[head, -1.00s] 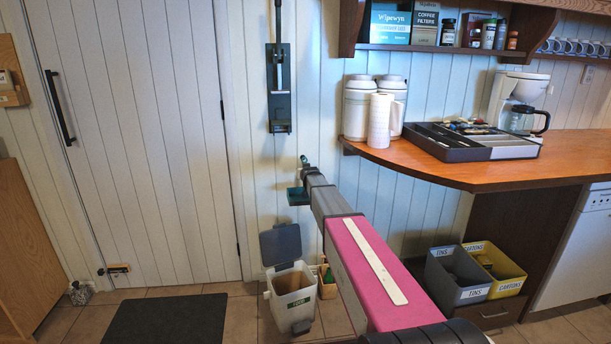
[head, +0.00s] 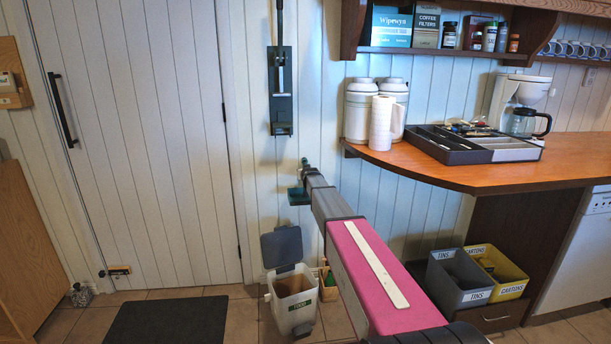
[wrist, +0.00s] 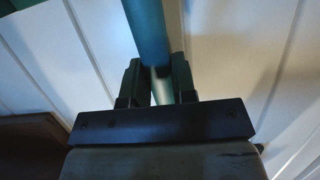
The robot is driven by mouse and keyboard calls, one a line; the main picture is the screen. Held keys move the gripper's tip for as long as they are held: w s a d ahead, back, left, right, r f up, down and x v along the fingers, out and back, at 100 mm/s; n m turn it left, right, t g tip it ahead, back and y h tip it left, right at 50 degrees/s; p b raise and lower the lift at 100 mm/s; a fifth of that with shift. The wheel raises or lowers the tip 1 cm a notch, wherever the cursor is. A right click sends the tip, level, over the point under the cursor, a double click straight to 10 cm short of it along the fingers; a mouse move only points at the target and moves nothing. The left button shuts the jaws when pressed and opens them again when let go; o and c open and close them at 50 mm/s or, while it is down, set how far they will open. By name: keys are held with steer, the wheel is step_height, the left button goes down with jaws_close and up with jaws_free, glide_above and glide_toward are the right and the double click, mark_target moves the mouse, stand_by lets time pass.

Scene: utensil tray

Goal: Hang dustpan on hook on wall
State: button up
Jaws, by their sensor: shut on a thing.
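My gripper (head: 304,166) is at the far end of my outstretched arm, in front of the white panelled wall, left of the counter. In the wrist view its two fingers (wrist: 158,85) are shut on a teal, rod-like handle (wrist: 147,32). I take this to be the dustpan's handle. In the head view a small teal part (head: 298,196) shows beside and below the gripper, likely the dustpan, mostly hidden by my arm. A dark long-handled item (head: 281,105) hangs upright on the wall above. I cannot make out a free hook.
The wooden counter (head: 480,170) with flasks, paper roll (head: 381,122) and utensil tray (head: 462,155) is right of my arm. A shelf (head: 440,49) is above it. An open-lidded food bin (head: 294,300) stands below my gripper. The door (head: 135,150) is at left.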

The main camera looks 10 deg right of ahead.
stand_by(0.4)
steer(key=o, duration=1)
steer(key=shift+s+r, duration=0.15)
steer(key=shift+s, duration=0.4)
steer(key=f+v, duration=0.1)
steer(key=v, duration=0.9)
steer(key=s+f+g, duration=0.4)
steer(key=s+f, duration=0.2)
steer(key=s, duration=1)
steer(key=s+f+g, duration=0.5)
steer(key=s+f, duration=0.1)
steer(key=s, duration=0.9)
steer(key=s+f+g, duration=0.5)
steer(key=s+f, duration=0.2)
steer(key=s, duration=0.9)
steer(key=shift+s+f, duration=0.1)
steer(key=shift+s, duration=0.25)
